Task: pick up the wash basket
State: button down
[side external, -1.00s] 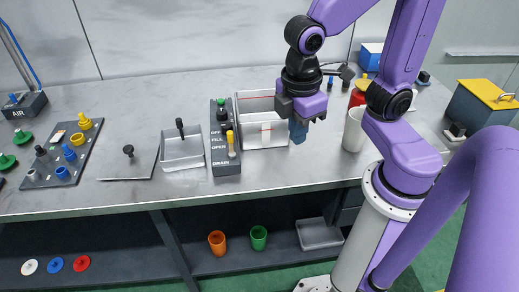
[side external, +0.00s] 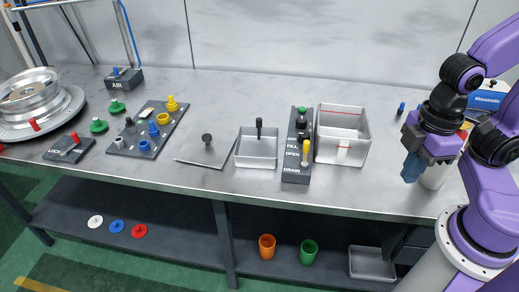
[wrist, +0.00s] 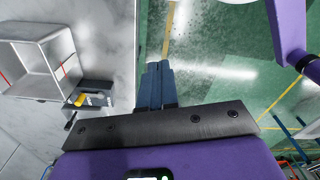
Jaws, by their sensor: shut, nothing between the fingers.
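What looks like the wash basket (side external: 257,153) is a shallow grey metal tray with an upright black handle. It sits on the bench left of the valve block in the side view. My gripper (side external: 413,167) is well to its right, past the two-part metal tank (side external: 342,135), over the bench's front right. Its blue fingers point down, closed together and empty. In the wrist view the shut fingers (wrist: 157,85) hang over the bench edge and green floor. The tank (wrist: 35,55) shows at left there; the basket cannot be made out.
The valve block (side external: 296,150) with green and yellow knobs stands between basket and tank. A flat plate with a black knob (side external: 207,139) lies left of the basket. A white cup (side external: 435,178) stands close behind my gripper. The bench behind the basket is clear.

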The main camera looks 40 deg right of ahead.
dwell(0.3)
jog(key=c, duration=0.9)
grip_release()
